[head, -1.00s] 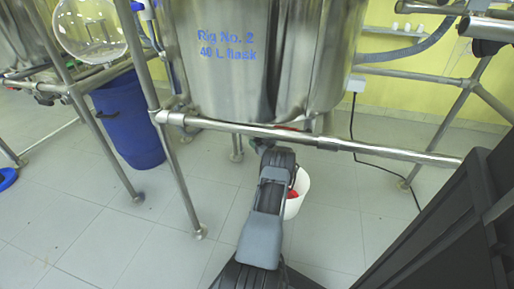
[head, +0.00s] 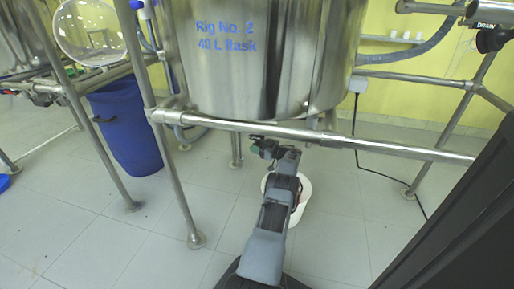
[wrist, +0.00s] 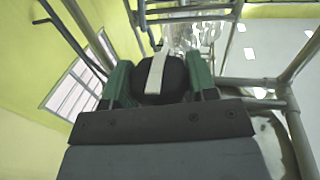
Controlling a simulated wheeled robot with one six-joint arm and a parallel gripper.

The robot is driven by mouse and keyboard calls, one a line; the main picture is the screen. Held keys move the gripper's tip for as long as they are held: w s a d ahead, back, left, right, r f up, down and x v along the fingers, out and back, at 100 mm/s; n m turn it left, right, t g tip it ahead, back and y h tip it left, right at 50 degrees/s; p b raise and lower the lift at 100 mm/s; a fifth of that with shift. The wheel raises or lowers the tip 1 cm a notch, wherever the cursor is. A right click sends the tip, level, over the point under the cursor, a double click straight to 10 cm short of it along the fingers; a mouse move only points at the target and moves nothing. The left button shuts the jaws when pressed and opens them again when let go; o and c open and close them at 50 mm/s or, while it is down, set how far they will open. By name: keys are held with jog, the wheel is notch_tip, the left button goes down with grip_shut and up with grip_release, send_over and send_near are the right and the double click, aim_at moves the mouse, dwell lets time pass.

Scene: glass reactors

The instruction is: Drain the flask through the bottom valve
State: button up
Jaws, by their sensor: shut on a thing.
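The flask (head: 285,70) is a large shiny vessel marked "Rig No. 2 40 L flask", held in a metal pipe frame above the floor. My gripper (head: 264,147) is under the flask, just below the front rail. In the wrist view, the green-sided fingers of my gripper (wrist: 160,80) are shut on a round black knob with a white stripe (wrist: 175,75), which looks like the bottom valve's handle. The stripe runs roughly upright in that view. The valve body and outlet are hidden. A white bucket (head: 304,200) stands on the floor, partly behind my arm.
The frame's front rail (head: 370,146) crosses above my arm. A frame leg (head: 178,180) stands to the left. A blue bin (head: 125,130) and a round glass flask (head: 85,30) are further left. A black cable (head: 415,190) lies on the right; open tiles are in front.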

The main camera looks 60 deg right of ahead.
jog(key=o, duration=0.6)
jog(key=shift+s+f, duration=0.1)
jog(key=shift+f, duration=0.3)
jog(key=shift+o, duration=0.6)
jog(key=shift+r, duration=0.15)
jog(key=s, duration=0.7)
jog(key=shift+s+d+r+p, duration=0.15)
jog(key=shift+s+d+p, duration=0.15)
jog(key=shift+s+p, duration=0.15)
